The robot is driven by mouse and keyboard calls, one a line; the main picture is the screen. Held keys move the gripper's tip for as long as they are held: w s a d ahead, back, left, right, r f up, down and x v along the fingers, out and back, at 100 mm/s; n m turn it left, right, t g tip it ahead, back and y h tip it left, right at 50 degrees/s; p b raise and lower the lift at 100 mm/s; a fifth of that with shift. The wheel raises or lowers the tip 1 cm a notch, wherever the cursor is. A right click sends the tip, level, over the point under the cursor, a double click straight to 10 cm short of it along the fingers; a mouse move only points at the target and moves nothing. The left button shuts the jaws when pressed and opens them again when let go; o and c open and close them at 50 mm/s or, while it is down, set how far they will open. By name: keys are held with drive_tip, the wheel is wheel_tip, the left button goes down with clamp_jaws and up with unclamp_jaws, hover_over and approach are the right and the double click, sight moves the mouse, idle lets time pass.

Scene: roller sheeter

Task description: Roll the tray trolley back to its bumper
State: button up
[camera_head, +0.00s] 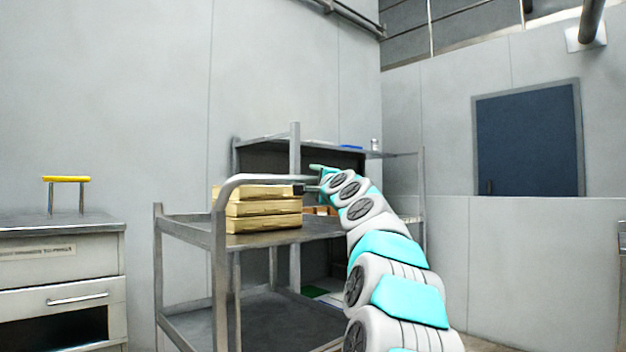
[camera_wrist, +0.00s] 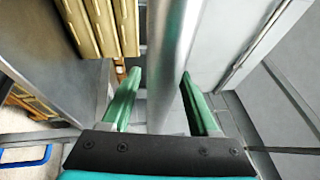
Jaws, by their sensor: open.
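The grey metal tray trolley (camera_head: 305,234) stands left of my arm, with a bare lower shelf and a curved tubular handle (camera_head: 262,178). A stack of tan trays (camera_head: 264,209) sits on its top shelf. My gripper (camera_head: 317,178) is at the far right end of the handle. In the wrist view, my gripper (camera_wrist: 160,75) is open, with its green fingers on either side of the steel handle tube (camera_wrist: 173,50). Gaps show between tube and fingers. The tan trays (camera_wrist: 103,25) lie left of the tube. I cannot make out a bumper.
A metal shelf rack (camera_head: 295,140) stands behind the trolley by the wall. A metal cabinet (camera_head: 60,270) with a drawer and a yellow-topped handle (camera_head: 66,179) is at the left. A dark blue panel (camera_head: 528,140) is on the right wall. A blue tube (camera_wrist: 25,162) shows low in the wrist view.

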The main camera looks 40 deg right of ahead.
drive_tip(key=shift+w, duration=0.3)
clamp_jaws()
idle(0.5)
idle(0.9)
